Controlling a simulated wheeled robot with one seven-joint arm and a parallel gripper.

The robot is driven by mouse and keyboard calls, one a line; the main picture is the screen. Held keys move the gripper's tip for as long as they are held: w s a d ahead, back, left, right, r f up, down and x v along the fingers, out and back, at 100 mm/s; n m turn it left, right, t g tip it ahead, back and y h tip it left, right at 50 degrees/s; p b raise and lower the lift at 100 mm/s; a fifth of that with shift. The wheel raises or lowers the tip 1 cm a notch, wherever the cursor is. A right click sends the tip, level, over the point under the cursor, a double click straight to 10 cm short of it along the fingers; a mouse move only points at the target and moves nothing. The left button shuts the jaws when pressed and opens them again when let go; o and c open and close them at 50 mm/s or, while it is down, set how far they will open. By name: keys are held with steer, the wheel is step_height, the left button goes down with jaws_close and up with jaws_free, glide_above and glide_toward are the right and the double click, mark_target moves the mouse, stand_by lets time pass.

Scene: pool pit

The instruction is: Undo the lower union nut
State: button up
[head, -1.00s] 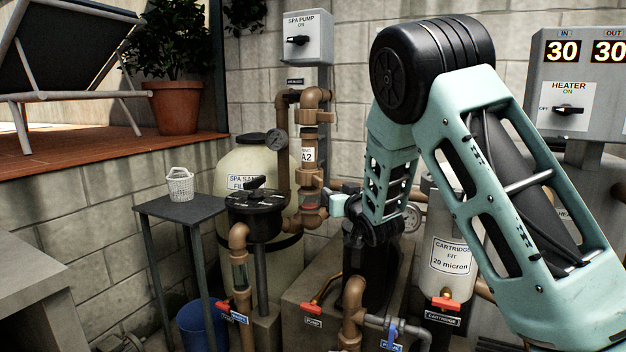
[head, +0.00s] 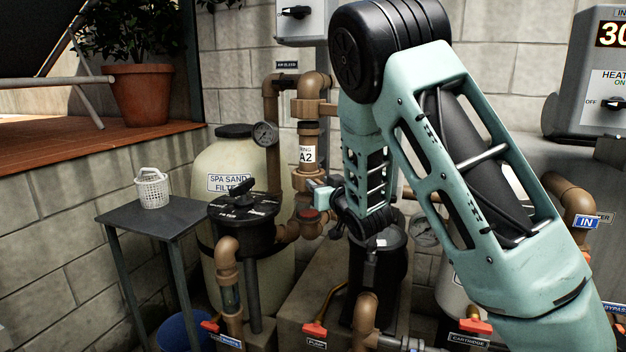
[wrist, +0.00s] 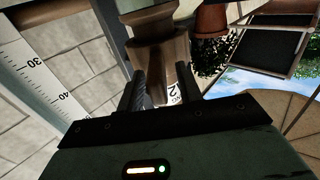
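My gripper (head: 316,190) is close at the nut's right side in the head view. In the wrist view, which is upside down, the brown nut (wrist: 160,55) is large at top centre. My gripper's dark fingers (wrist: 160,90) stand apart, one to each side of the brown fitting. Part of the label shows between them. I see no clear grip on the nut; finger contact is hidden.
The pressure gauge (head: 264,134) and sand filter (head: 222,180) stand left of the pipe. A small table (head: 185,214) carries a white basket (head: 151,188). The black pump (head: 378,270) is below my arm.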

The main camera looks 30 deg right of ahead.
steer(key=shift+w, duration=0.15)
jaws_close()
